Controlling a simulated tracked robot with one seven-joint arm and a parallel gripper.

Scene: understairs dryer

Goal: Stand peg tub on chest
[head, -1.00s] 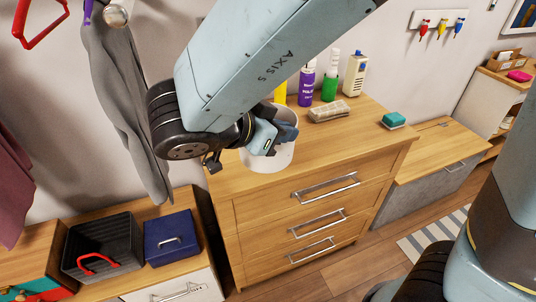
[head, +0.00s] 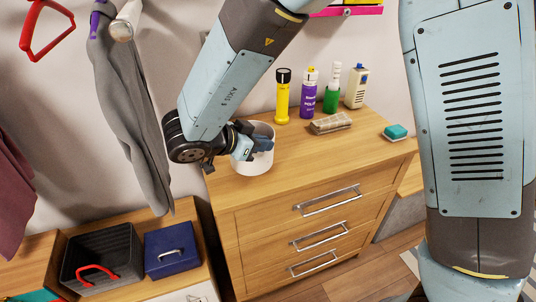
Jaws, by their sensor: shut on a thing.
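The peg tub is a white round tub (head: 262,164) at the left end of the wooden chest of drawers (head: 305,180). It looks upright, with its base at or just above the chest top; I cannot tell whether it touches. My gripper (head: 262,143) is shut on the tub's rim, coming from the left. A dark finger shows inside the tub's mouth. The tub's contents and its left side are hidden by the gripper.
On the chest stand a yellow torch (head: 282,97), a purple bottle (head: 309,93), a green bottle (head: 331,90) and a cream container (head: 356,87). A brush-like block (head: 330,123) and a teal sponge (head: 396,132) lie nearer. A black crate (head: 103,258) and blue box (head: 172,250) sit lower left.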

